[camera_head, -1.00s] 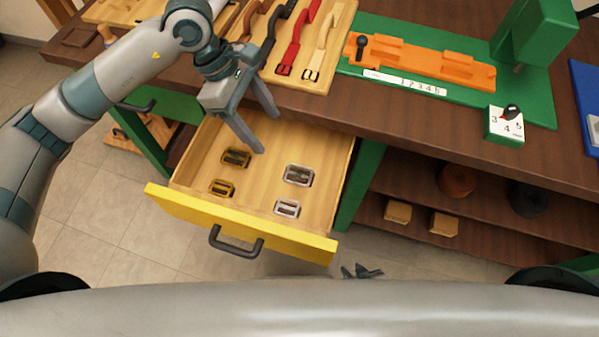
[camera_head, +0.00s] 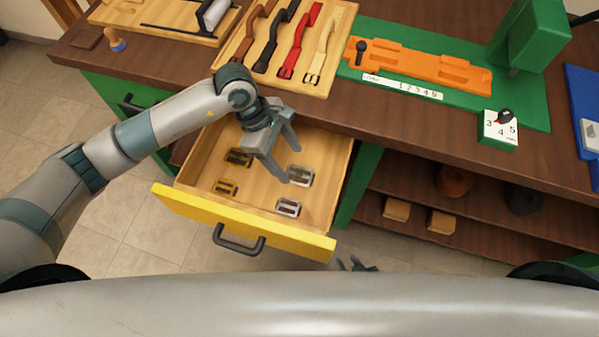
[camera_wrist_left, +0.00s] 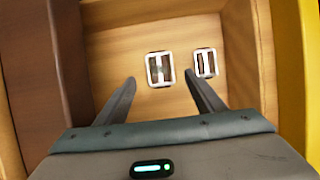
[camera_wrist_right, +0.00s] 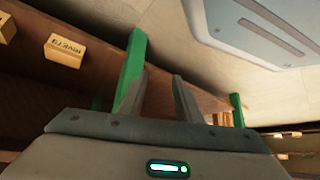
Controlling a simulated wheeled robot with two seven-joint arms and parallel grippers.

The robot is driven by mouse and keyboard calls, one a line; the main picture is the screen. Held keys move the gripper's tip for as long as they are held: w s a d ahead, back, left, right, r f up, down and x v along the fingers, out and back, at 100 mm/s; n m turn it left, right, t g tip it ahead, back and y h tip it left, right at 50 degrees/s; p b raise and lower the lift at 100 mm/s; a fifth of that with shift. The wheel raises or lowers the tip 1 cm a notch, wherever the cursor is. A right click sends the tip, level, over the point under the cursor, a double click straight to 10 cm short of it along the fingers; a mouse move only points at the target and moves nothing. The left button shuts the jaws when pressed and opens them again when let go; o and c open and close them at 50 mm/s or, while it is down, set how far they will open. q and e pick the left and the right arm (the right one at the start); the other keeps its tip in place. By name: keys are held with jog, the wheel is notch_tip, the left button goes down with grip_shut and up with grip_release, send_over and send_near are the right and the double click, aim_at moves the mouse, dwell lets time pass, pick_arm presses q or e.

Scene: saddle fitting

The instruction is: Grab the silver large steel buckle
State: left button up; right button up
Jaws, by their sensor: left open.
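The large silver steel buckle (camera_head: 301,175) lies flat in the open drawer, toward its right side. It also shows in the left wrist view (camera_wrist_left: 160,69), between and just beyond my left fingertips. A smaller silver buckle (camera_head: 287,208) lies nearer the drawer front and shows to the right in the left wrist view (camera_wrist_left: 205,62). My left gripper (camera_head: 290,166) is open and empty, just above and beside the large silver buckle. My right gripper (camera_head: 357,264) is low in front of the bench, away from the drawer; its fingers stand apart and empty in the right wrist view (camera_wrist_right: 158,77).
Two brass-coloured buckles (camera_head: 225,187) lie in the left part of the drawer. The yellow drawer front (camera_head: 290,238) and wooden side walls enclose them. The bench top (camera_head: 330,112) overhangs behind, with straps on a board (camera_head: 335,20) and an orange fixture (camera_head: 420,65).

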aim_at(298, 174)
dwell(0.3)
pick_arm(q)
jog(key=shift+d+f+p, duration=0.2)
jog(key=shift+f+p, duration=0.1)
jog(key=shift+f, duration=0.1)
jog(key=p+x, duration=0.1)
jog(key=x, duration=0.3)
jog(key=shift+f, duration=0.2)
jog(key=c, duration=1.2)
pick_arm(e)
jog(key=s+d+f+g, duration=0.2)
jog(key=s, duration=0.4)
jog(key=shift+d+f+h, duration=0.3)
jog(key=shift+d+f, duration=0.05)
